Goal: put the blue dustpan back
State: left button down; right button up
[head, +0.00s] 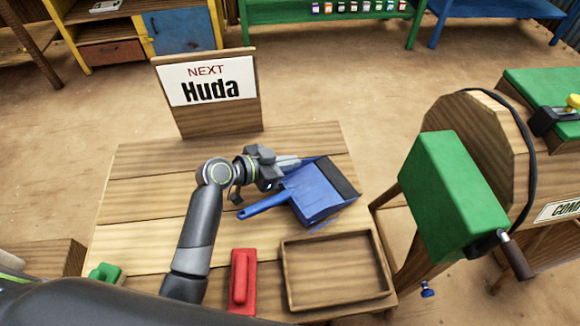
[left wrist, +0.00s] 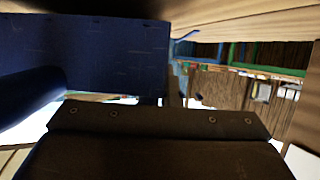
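The blue dustpan (head: 310,195) lies on the wooden table (head: 150,205), its dark lip to the upper right and its handle to the lower left. My left gripper (head: 292,162) is at the dustpan's upper-left edge, partly over it in the picture; I cannot tell if they touch. In the left wrist view, dark blue surfaces (left wrist: 95,55), likely the dustpan, fill the upper left very close to the gripper. The finger gap is not clear in either view. My right gripper is not in view.
An empty wooden tray (head: 337,297) and a red block with a handle (head: 243,282) sit at the front. A green block (head: 105,273) is at the front left. The "Huda" sign (head: 212,92) stands behind. A green machine box (head: 450,195) with a crank is close on the right.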

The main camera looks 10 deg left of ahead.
pick_arm(q)
jog(key=shift+f, duration=0.85)
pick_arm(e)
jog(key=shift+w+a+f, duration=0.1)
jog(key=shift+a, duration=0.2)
pick_arm(q)
jog(key=shift+f, duration=0.2)
jog(key=c, duration=1.7)
grip_release()
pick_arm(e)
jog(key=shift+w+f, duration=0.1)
pick_arm(q)
jog(key=shift+r, duration=0.1)
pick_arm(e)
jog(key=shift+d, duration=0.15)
